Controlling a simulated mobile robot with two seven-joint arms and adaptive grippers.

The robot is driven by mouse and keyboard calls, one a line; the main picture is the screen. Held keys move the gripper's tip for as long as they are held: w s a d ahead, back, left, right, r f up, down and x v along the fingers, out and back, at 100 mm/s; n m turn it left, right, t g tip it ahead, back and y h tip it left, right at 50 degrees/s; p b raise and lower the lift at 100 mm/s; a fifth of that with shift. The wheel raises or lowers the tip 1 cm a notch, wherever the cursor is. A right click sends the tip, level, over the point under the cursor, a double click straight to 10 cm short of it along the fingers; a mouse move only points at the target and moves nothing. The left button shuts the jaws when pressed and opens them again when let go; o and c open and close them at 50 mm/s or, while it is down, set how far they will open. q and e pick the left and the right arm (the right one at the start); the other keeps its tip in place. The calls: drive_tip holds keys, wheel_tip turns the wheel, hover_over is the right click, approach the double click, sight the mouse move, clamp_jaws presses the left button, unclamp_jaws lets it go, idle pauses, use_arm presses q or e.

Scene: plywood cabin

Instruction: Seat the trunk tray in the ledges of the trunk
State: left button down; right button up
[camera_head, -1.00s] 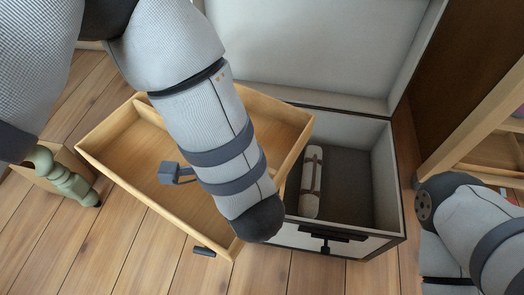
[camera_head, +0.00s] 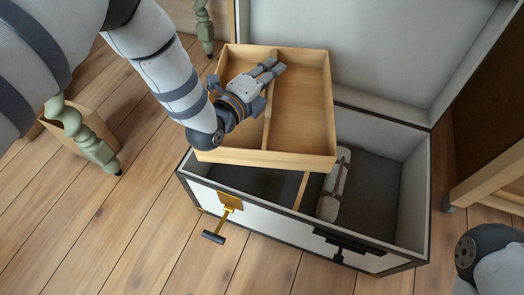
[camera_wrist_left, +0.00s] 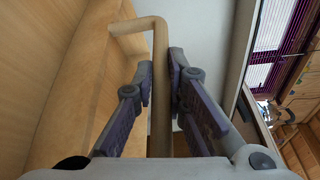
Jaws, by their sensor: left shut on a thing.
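The trunk tray (camera_head: 303,112) is a shallow wooden box with a divider. It is over the back left part of the open trunk (camera_head: 412,200), slightly turned against it, and covers part of the opening. My left gripper (camera_head: 275,68) is over the tray at its divider. In the left wrist view the gripper (camera_wrist_left: 160,88) is shut on a bent wooden bar, the tray's handle (camera_wrist_left: 160,120), with tray wood (camera_wrist_left: 60,70) to the left. The trunk's ledges cannot be made out clearly. My right gripper is out of view; only part of my right arm shows.
A pale roll (camera_head: 334,188) and a wooden strip (camera_head: 302,188) show inside the trunk. The raised lid (camera_head: 365,50) stands behind. Green-legged furniture (camera_head: 88,138) stands left. Front floor is clear.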

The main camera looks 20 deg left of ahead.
use_arm(q)
drive_tip(key=f+m+h, duration=0.1)
drive_tip(key=f, duration=0.1)
drive_tip(key=s+a+f+m+g+h, duration=0.1)
drive_tip(key=s+a+f+m+h+b, duration=0.1)
drive_tip(key=f+h, duration=0.1)
drive_tip(key=shift+s+f+g, duration=0.1)
drive_tip(key=shift+f+g, duration=0.2)
drive_tip(key=shift+f, duration=0.05)
drive_tip(key=shift+d+f+b, duration=0.1)
drive_tip(key=shift+f+b, duration=2.4)
drive_tip(key=shift+f, duration=2.75)
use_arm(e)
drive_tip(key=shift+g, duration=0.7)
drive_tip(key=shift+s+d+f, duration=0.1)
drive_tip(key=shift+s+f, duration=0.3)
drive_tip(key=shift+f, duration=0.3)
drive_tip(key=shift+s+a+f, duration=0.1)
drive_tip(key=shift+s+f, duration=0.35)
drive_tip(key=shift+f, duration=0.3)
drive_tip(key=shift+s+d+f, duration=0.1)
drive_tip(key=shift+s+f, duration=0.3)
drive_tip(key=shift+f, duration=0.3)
use_arm(q)
drive_tip(key=c, duration=1.6)
unclamp_jaws()
drive_tip(key=shift+c, duration=0.2)
